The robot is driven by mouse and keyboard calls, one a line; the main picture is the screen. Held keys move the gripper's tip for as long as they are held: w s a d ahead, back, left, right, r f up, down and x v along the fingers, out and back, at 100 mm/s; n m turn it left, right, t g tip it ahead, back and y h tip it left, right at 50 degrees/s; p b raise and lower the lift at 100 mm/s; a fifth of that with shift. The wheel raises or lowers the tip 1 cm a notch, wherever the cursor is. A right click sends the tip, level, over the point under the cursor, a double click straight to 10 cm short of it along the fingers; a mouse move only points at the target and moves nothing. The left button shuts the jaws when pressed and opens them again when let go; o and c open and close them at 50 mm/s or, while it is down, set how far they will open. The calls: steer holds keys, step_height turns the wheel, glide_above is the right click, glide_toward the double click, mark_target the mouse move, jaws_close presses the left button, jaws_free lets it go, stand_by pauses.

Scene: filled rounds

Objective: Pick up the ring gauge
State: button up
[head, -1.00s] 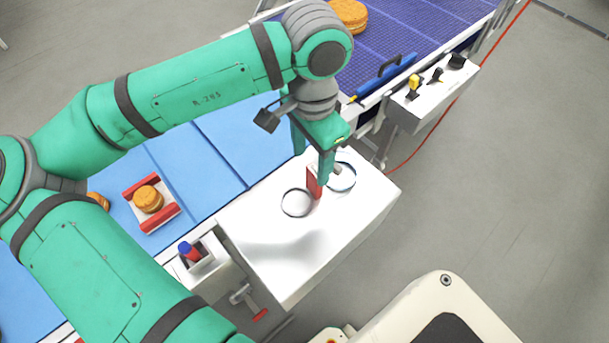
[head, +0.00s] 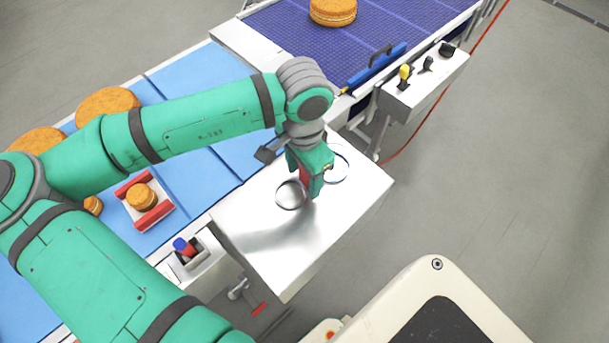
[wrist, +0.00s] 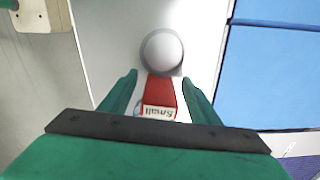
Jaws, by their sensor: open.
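The ring gauge lies on a white-metal table top (head: 265,240), with a red handle (head: 304,177) between two thin metal rings. One ring (head: 277,197) is at the near left of the handle, the other (head: 347,170) at the far right, partly behind my gripper. My gripper (head: 309,190) is open and low over the handle. In the wrist view, the red handle (wrist: 160,90), lettered "Small", lies between the two open green fingers, with a visible gap on each side. One ring (wrist: 146,58) shows beyond the fingertips; the other is mostly hidden by my gripper.
Left of the table top, a blue belt (head: 215,160) carries round filled biscuits, one in a red-and-white holder (head: 150,218). A small box (head: 193,262) holds a red-and-blue item. A dark blue mesh conveyor (head: 300,40) and a switch box (head: 425,80) stand at the back. Table space in front is clear.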

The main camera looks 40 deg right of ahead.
steer(key=shift+c, duration=0.3)
steer(key=c, duration=1.1)
steer(key=shift+w, duration=0.1)
